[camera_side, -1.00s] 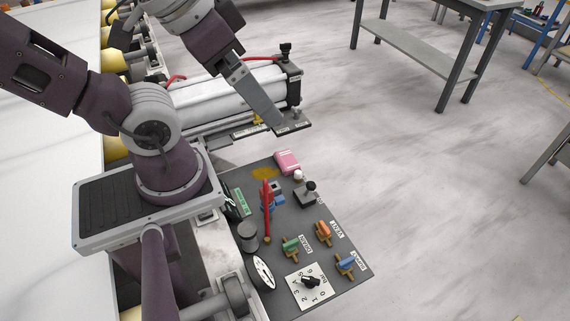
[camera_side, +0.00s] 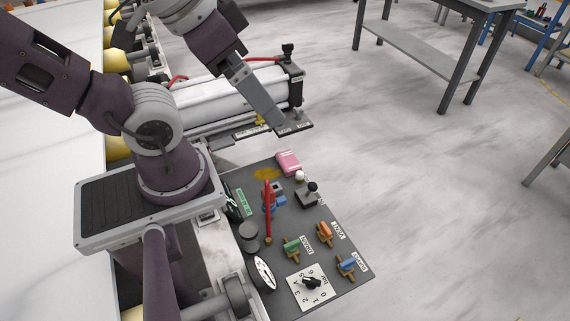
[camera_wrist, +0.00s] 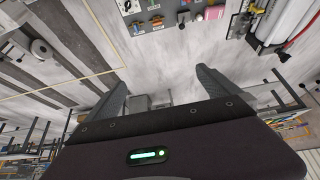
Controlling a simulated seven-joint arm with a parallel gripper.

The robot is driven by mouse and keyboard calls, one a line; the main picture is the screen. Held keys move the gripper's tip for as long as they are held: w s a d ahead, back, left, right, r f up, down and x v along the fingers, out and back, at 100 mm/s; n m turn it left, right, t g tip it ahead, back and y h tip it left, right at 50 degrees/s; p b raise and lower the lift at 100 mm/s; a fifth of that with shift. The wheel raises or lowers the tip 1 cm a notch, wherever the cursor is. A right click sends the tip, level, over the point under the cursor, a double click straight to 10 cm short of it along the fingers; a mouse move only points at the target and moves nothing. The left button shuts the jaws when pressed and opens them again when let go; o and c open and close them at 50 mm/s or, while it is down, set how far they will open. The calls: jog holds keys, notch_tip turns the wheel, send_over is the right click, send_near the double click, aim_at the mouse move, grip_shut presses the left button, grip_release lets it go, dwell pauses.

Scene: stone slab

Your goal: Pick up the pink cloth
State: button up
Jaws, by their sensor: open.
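The pink cloth (camera_side: 288,162) looks like a small folded pad. It lies on the far edge of the dark control panel (camera_side: 330,272), close to a white-topped knob. In the wrist view the pink cloth (camera_wrist: 214,13) shows at the top edge, right of centre. My gripper (camera_wrist: 160,80) has its two grey fingers wide apart with nothing between them. In the side view my gripper (camera_side: 274,122) is above and beyond the cloth, apart from it, and only one long grey finger shows clearly.
The panel carries a red lever (camera_side: 267,212), a black-knobbed joystick (camera_side: 308,193), several coloured valve handles and a numbered dial (camera_side: 310,287). White rollers (camera_side: 240,98) with a dark end bracket stand behind the panel. Open floor (camera_side: 440,200) lies to the right, with a grey workbench (camera_side: 425,45) beyond.

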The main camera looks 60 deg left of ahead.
jog(key=shift+c, duration=0.2)
jog(key=shift+c, duration=1.4)
